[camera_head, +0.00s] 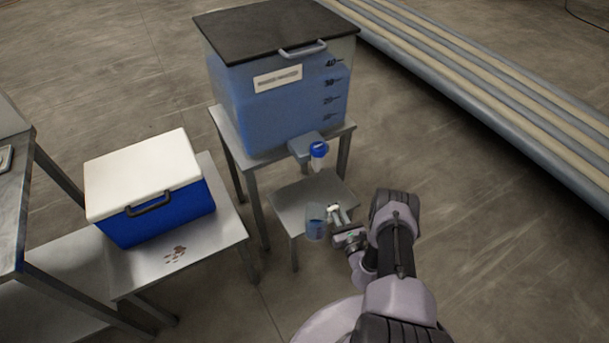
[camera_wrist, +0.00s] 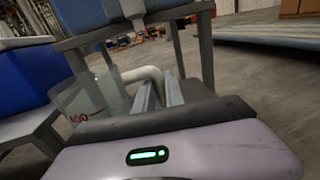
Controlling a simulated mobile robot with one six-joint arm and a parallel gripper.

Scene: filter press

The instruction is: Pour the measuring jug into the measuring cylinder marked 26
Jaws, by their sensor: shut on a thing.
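In the wrist view, the jug (camera_wrist: 88,100) is at the left with red graduation marks. Its pale handle (camera_wrist: 143,75) runs to the gripper fingers (camera_wrist: 160,92). The jug looks bluish in the head view, but I cannot tell how much liquid it holds. No measuring cylinder marked 26 can be made out in either view.
A tank of blue liquid (camera_head: 285,105) with a dark lid stands on a metal table, its blue-topped tap (camera_head: 318,151) facing the low stand (camera_head: 290,198). A blue cooler (camera_head: 165,215) with a white lid sits on a bench at left. Open floor lies right.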

